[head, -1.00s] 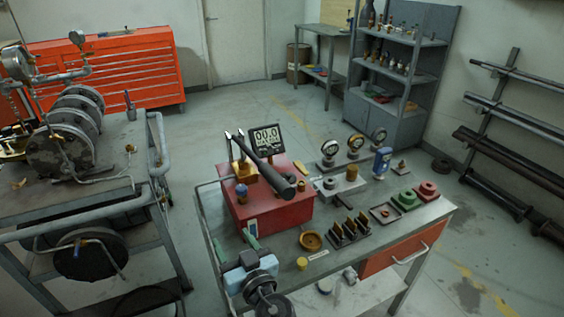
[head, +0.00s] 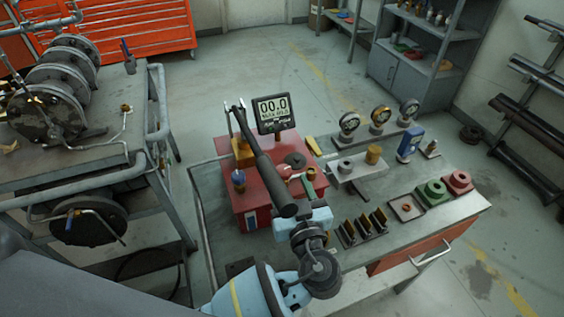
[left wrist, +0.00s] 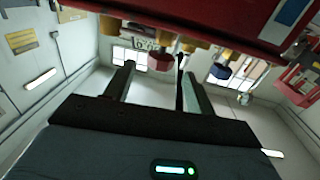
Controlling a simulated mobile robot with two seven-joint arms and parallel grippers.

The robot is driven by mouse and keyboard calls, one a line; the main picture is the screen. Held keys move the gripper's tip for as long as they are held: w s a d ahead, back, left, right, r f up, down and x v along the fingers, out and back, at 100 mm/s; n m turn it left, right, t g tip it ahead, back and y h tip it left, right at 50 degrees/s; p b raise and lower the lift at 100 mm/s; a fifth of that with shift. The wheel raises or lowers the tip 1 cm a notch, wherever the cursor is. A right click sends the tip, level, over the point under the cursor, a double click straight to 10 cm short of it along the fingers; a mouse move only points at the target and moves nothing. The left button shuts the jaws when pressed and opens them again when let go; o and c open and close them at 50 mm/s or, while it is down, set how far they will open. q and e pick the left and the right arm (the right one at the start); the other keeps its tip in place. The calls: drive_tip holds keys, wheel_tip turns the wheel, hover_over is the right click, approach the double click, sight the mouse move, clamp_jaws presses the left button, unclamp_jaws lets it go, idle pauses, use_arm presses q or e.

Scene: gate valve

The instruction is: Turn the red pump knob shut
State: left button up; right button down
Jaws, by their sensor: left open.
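The red pump (head: 262,200) sits on the workbench, with a long black lever (head: 272,180) slanting across it and a display reading 00.0 behind. In the left wrist view, the red knob (left wrist: 158,63) hangs on a brass fitting, framed between the fingertips; whether they touch it I cannot tell. A dark blue knob (left wrist: 220,70) is to its right; a blue knob also shows in the head view (head: 238,178). My left gripper (head: 303,187) is open, at the pump's right front corner beside the lever end. The lever partly hides this spot. My right gripper is out of view.
On the bench (head: 455,217), right of the pump, stand gauges (head: 379,118), a blue meter (head: 409,145), a dark slotted rack (head: 362,228) and green and red blocks (head: 433,191). A cart with flanged pipework (head: 45,112) stands left, with a floor gap between.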

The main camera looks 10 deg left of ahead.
sight(282, 165)
use_arm(q)
drive_tip(key=p+x, duration=0.1)
drive_tip(key=x, duration=0.4)
drive_tip(key=shift+w+r, duration=0.2)
drive_tip(key=shift+x, duration=0.85)
drive_tip(key=shift+f, duration=0.15)
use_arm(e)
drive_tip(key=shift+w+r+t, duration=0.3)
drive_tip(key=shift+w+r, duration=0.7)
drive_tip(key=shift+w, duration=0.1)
use_arm(q)
drive_tip(key=c, duration=0.9)
drive_tip(key=shift+f, duration=0.1)
drive_tip(key=shift+c, duration=0.3)
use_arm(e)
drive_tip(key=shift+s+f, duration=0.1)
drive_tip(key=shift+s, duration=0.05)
